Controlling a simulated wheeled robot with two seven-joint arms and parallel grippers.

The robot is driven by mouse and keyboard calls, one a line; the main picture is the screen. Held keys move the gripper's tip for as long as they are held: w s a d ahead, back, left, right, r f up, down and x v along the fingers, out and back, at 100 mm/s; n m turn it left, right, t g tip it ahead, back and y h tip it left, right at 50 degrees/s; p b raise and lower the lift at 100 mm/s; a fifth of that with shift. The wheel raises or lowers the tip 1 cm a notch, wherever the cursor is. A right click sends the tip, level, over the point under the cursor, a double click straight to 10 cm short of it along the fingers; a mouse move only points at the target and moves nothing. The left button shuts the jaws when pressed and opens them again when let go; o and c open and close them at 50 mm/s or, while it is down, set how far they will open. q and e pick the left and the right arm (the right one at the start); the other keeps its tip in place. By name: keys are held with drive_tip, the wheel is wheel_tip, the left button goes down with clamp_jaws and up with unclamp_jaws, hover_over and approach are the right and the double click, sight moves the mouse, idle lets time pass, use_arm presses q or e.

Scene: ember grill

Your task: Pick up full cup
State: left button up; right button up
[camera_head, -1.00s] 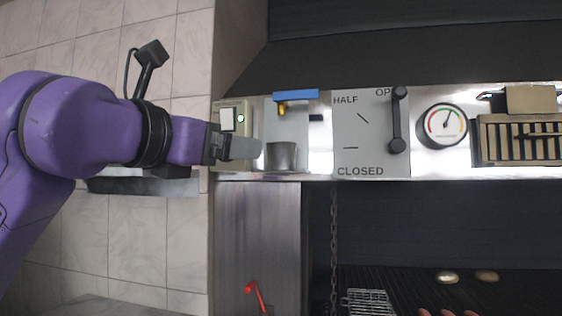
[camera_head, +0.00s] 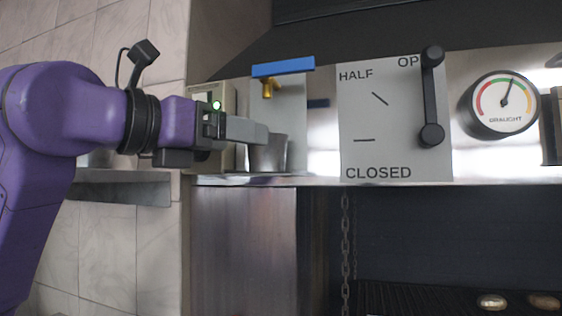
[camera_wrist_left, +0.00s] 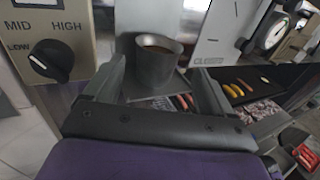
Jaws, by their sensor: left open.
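The cup (camera_head: 272,155) is a grey metal cup standing upright on the ledge below the blue-handled tap (camera_head: 282,72). In the left wrist view the cup (camera_wrist_left: 155,62) shows a brown surface inside, near the rim. My left gripper (camera_head: 255,132) comes in from the left at the cup's height and overlaps its left side in the head view. In the left wrist view my left gripper (camera_wrist_left: 165,80) is open, with its fingers apart and the cup ahead between them. I cannot tell whether a finger touches the cup. My right gripper is not in view.
A lever panel (camera_head: 395,120) marked HALF and CLOSED and a draught gauge (camera_head: 503,104) are to the right. A control box with a knob (camera_wrist_left: 50,60) is close on the left in the wrist view. A chain (camera_head: 346,250) hangs below the ledge.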

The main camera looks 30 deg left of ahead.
sight(267, 155)
use_arm(q)
drive_tip(key=w+p, duration=0.1)
drive_tip(key=w, duration=0.1)
drive_tip(key=w+p, duration=0.2)
drive_tip(key=w, duration=0.1)
drive_tip(key=w+p, duration=0.1)
drive_tip(key=w, duration=0.2)
drive_tip(key=shift+d+f+p, duration=0.15)
drive_tip(key=shift+d+p, duration=0.2)
drive_tip(key=shift+p, duration=0.05)
drive_tip(key=shift+s+d, duration=0.2)
drive_tip(key=shift+s, duration=0.05)
drive_tip(key=shift+c, duration=0.3)
drive_tip(key=shift+w, duration=0.15)
drive_tip(key=c, duration=0.8)
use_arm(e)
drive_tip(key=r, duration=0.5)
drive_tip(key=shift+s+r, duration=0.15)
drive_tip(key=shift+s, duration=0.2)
